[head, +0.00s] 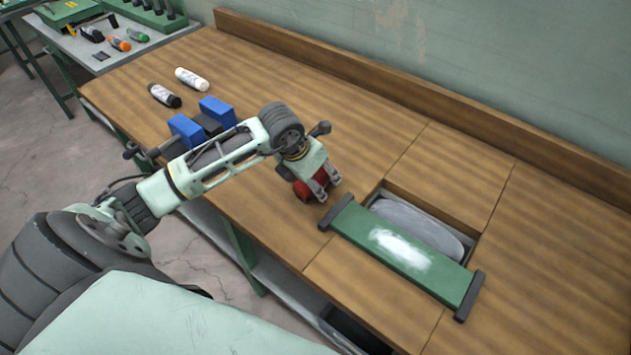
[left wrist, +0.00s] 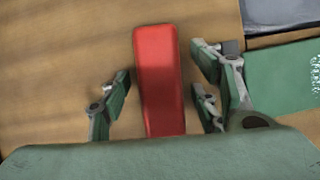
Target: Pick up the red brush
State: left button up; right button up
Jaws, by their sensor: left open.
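The red brush (left wrist: 160,75) lies on the wooden workbench and shows in the left wrist view as a long red block. In the head view only a small red part of it (head: 303,190) shows under my left gripper (head: 318,190). My left gripper also shows in the left wrist view (left wrist: 163,95). It is open, with its fingers on either side of the brush and gaps between them and it. The near end of the brush is hidden behind the gripper body. My right gripper is not in view.
A green panel with dark end bars (head: 400,252) lies right of the gripper, beside a recess with a grey oval thing (head: 420,226). A blue vise (head: 187,130) and two bottles (head: 191,79) are to the left. A raised wooden ledge (head: 400,92) runs along the back.

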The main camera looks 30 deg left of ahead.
aim_at(324, 172)
pick_arm(q)
jog(key=shift+c, duration=0.4)
jog(key=c, duration=1.2)
jog(key=shift+r+p, duration=0.4)
jog(key=shift+p, duration=0.1)
jog(key=r+b, duration=0.1)
jog(key=r, duration=0.1)
jog(key=d+r+b, duration=0.1)
jog(key=r, duration=0.1)
jog(key=shift+w, duration=0.1)
jog(key=w+d+r+b, duration=0.1)
jog(key=d+r+b, duration=0.2)
jog(key=d+r, duration=0.3)
jog(key=d, duration=0.4)
jog(key=shift+d+r, duration=0.3)
jog(key=shift+r, duration=0.05)
jog(key=shift+w, duration=0.1)
